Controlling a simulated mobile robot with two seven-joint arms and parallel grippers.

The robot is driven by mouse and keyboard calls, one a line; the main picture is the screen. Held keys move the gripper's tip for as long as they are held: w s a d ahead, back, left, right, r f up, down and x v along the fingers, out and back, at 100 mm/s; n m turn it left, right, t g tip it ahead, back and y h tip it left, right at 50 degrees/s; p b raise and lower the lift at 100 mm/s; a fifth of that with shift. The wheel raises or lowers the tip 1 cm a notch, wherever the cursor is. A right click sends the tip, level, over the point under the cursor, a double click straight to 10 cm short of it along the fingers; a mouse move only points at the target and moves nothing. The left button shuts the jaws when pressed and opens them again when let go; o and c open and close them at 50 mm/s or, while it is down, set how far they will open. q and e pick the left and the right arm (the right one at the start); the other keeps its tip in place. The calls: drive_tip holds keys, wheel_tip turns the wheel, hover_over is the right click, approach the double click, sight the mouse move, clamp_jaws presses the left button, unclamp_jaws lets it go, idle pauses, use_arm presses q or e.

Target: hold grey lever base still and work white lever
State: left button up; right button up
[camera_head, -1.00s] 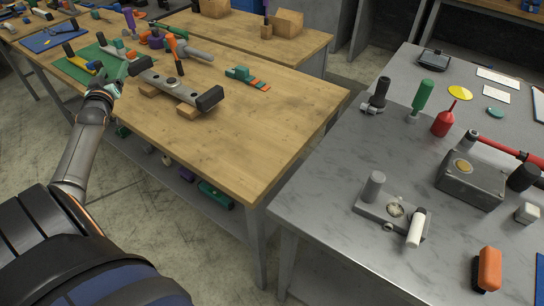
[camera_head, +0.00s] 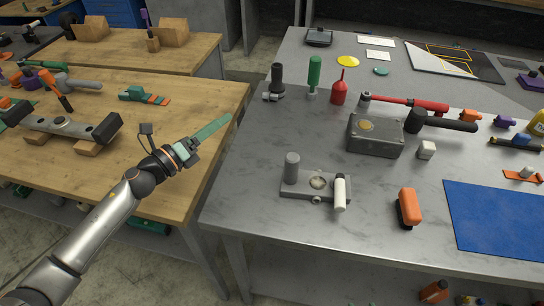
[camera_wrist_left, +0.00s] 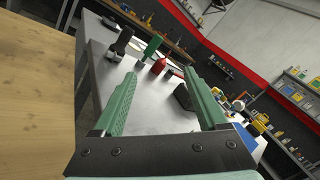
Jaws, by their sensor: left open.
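The grey lever base (camera_head: 302,186) lies flat on the grey metal table, with an upright grey cylinder (camera_head: 292,167) at its left end and a round pale disc in its middle. The white lever (camera_head: 340,194) sits at the base's right end, pointing towards the table's front edge. My left gripper (camera_head: 222,121) is left of and behind the base, near the grey table's left edge, apart from everything. In the left wrist view its green fingers (camera_wrist_left: 163,100) are spread wide with nothing between them. The lever base cannot be made out there. My right gripper is not in view.
Behind the base stand a dark grey cylinder part (camera_head: 277,80), a green-handled tool (camera_head: 314,72), a red bottle (camera_head: 339,90) and a grey metal box (camera_head: 375,135). An orange block (camera_head: 408,207) and a blue mat (camera_head: 500,217) lie to the right. Table left of the base is clear.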

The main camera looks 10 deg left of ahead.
use_arm(q)
drive_tip(key=s+d+f+m+g+h, duration=0.1)
drive_tip(key=s+d+m+g+h, duration=0.15)
drive_tip(key=d+m, duration=0.45)
drive_tip(key=s+d+m+g+h, duration=0.2)
drive_tip(key=s+d+m, duration=0.3)
drive_tip(key=d, duration=0.4)
approach(301, 175)
drive_tip(key=shift+w+d+r, duration=0.85)
drive_tip(key=shift+d+r, duration=0.05)
drive_tip(key=shift+m, duration=0.3)
drive_tip(key=x, duration=0.7)
drive_tip(key=shift+w+d+r, duration=0.15)
drive_tip(key=shift+d, duration=0.1)
clamp_jaws()
drive_tip(key=shift+c, duration=1.6)
unclamp_jaws()
drive_tip(key=shift+c, duration=0.4)
clamp_jaws()
